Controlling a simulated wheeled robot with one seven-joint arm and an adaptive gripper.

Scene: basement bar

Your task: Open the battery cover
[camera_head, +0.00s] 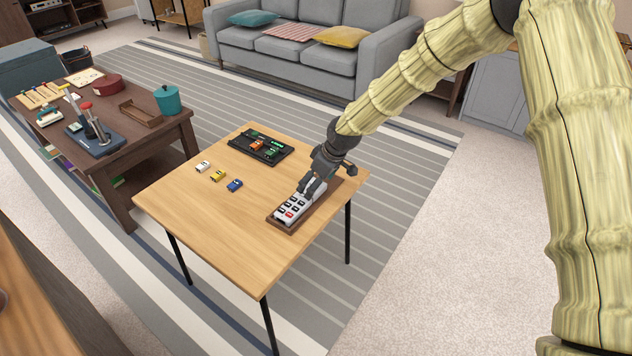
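A white remote-like device (291,207) with several black buttons and one red button lies in a shallow brown tray (278,224) at the right side of the light wooden table. No battery cover can be made out. My gripper (311,192) reaches down from the upper right over the far end of the device, at or just above its surface. Its fingers hide part of that end. I cannot tell whether they touch it, or whether they are open or shut.
A black tray (243,149) with green and orange pieces lies at the table's back. White (203,166), yellow (217,176) and blue (235,185) toy-car-like items sit nearby. The table's front (225,245) is bare. A dark cluttered table (120,150) stands left; a grey sofa (300,55) stands behind.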

